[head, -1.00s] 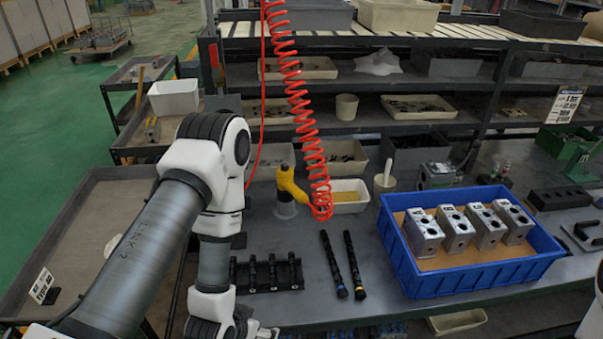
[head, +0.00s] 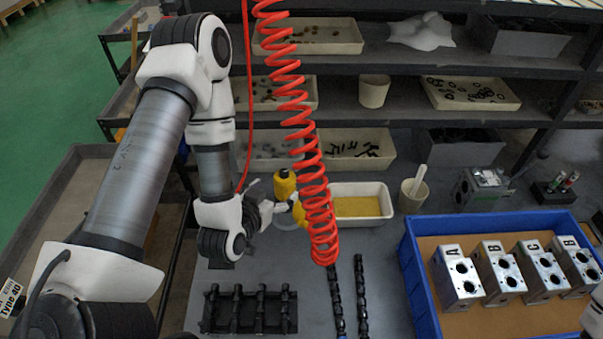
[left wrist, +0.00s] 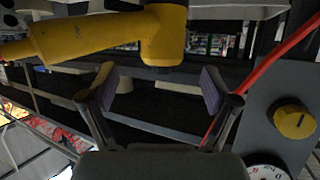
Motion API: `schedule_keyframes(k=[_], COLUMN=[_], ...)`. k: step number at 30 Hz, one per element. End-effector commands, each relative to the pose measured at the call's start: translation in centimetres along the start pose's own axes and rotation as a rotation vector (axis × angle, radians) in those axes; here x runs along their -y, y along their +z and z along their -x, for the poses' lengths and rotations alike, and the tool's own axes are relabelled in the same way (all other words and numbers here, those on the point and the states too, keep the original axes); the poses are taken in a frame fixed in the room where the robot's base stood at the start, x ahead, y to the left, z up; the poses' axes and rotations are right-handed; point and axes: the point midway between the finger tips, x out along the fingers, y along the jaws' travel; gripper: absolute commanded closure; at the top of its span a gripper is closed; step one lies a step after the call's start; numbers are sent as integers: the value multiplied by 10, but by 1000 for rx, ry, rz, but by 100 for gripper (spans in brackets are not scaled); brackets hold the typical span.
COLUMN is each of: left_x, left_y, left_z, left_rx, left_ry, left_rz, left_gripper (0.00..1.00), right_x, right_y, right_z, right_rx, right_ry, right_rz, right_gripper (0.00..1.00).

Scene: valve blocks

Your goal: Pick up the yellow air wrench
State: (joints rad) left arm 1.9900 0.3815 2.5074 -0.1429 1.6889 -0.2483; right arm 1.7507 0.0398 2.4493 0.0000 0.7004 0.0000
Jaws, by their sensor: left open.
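The yellow air wrench (head: 285,184) stands at the back of the bench, beside the lower part of the red coiled hose, which covers part of it. My left gripper (head: 281,207) is open and close beside the wrench, on its left side in the head view. In the left wrist view the wrench (left wrist: 110,35) crosses the upper part, just past the tips of my open left gripper (left wrist: 157,82). The fingers are spread and nothing is gripped between them. Whether a finger touches the wrench I cannot tell.
The red coiled hose (head: 300,120) hangs right by the wrench. A white tray with yellow contents (head: 388,214) stands behind to the right. A black rack (head: 248,326) and two dark rods (head: 361,300) lie in front. A blue crate (head: 411,262) holds several metal valve blocks (head: 456,279).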

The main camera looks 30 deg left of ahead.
Motion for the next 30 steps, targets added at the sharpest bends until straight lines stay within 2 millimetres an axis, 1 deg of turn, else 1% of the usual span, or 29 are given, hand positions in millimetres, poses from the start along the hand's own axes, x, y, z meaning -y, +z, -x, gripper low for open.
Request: schedule_keyframes(k=[1, 4, 6, 8, 11, 14, 15, 18, 19, 21, 26, 27, 29, 30], left_x=[0, 0, 0, 0, 1, 2, 3, 3, 3, 3, 3, 3, 3, 3], left_y=[4, 8, 7, 6, -1, -7, -8, -5, -4, -3, -2, -2, -2, -2], left_z=[-5, -16, -22, -25, -31, -46, -53, -70, -73, -77, -77, -77, -77, -77], left_rx=[-3, -5, -6, -4, -2, -1, -1, 0, 0, 0, 0, 0, 0, 0], left_ry=[-1, -1, -1, 0, -1, -1, -1, 0, 0, 0, 0, 0, 0, 0], left_rz=[1, 1, 1, 2, 0, -3, -2, -2, -1, 0, 1, 1, 1, 1], left_gripper=[12, 12, 12, 12, 12, 12, 12, 12, 12, 12, 12, 27, 48, 62], right_x=[0, 0, 0, 0, 0, 0, 0, 0, 0, 0, 0, 0, 0, 0], right_y=[0, 1, 2, 2, 1, 1, 1, 0, 0, 1, 1, 1, 1, 1], right_z=[-10, -30, -42, -46, -42, -28, -23, -21, -21, -21, -22, -22, -22, -23], right_rx=[1, 2, 4, 4, 3, 2, 1, 1, 1, 2, 2, 2, 2, 2], right_ry=[0, 0, 0, 0, 0, 0, 0, 0, 0, 0, 0, 0, 0, 0], right_rz=[0, 0, 0, 0, 0, 0, 0, 0, 0, 0, 0, 0, 0, 0], right_gripper=[60, 60, 60, 60, 60, 60, 60, 60, 60, 60, 60, 60, 60, 60])
